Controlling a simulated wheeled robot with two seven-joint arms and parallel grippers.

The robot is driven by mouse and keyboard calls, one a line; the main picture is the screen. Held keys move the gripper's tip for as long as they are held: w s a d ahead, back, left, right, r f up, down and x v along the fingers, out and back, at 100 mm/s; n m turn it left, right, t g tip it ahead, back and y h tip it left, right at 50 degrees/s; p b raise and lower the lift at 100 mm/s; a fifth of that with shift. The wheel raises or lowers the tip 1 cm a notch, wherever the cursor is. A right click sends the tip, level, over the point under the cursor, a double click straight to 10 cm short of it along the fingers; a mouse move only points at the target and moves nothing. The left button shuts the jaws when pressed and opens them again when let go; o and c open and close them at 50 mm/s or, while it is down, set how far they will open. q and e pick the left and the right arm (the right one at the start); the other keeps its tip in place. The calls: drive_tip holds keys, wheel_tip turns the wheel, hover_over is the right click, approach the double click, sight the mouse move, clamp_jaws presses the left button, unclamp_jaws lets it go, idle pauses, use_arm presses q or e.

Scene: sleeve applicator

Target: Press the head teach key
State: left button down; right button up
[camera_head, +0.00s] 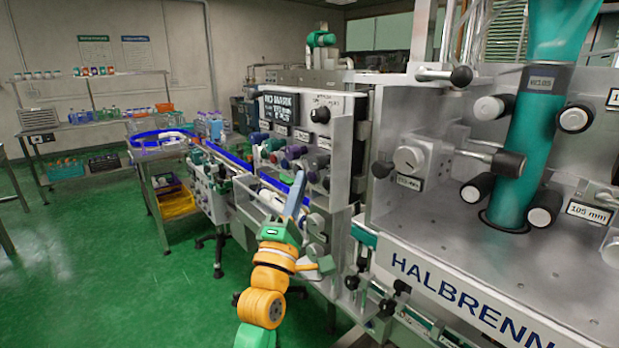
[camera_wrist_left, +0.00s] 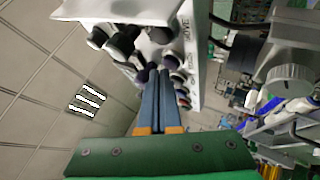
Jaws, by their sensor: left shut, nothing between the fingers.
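My left gripper (camera_head: 299,176) is shut and empty. Its blue-grey fingers point up toward the lower part of a grey control panel (camera_head: 338,160) with a dark display (camera_head: 280,108). The panel carries rows of round keys in dark blue, red and purple (camera_head: 294,152). In the left wrist view the closed fingers (camera_wrist_left: 160,72) end close to the keys; I cannot tell whether they touch. The key labels are too small to read, so I cannot tell which one is the head teach key. My right gripper is out of view.
A large machine housing (camera_head: 440,230) with black knobs and a teal tube (camera_head: 525,150) stands to the right. A conveyor with blue rails (camera_head: 228,155) runs left of the panel. A shelf rack (camera_head: 90,105) stands far back. The green floor (camera_head: 100,260) at left is clear.

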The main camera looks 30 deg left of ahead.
use_arm(q)
drive_tip(key=shift+w+d, duration=0.15)
drive_tip(key=shift+w, duration=0.15)
idle(0.4)
drive_tip(key=shift+s, duration=0.1)
drive_tip(key=shift+s+a+p, duration=0.3)
drive_tip(key=shift+s, duration=0.35)
drive_tip(key=s, duration=0.1)
drive_tip(key=s+a, duration=0.1)
drive_tip(key=s, duration=0.1)
drive_tip(key=s+a+p, duration=0.1)
drive_tip(key=shift+s, duration=0.3)
idle(0.7)
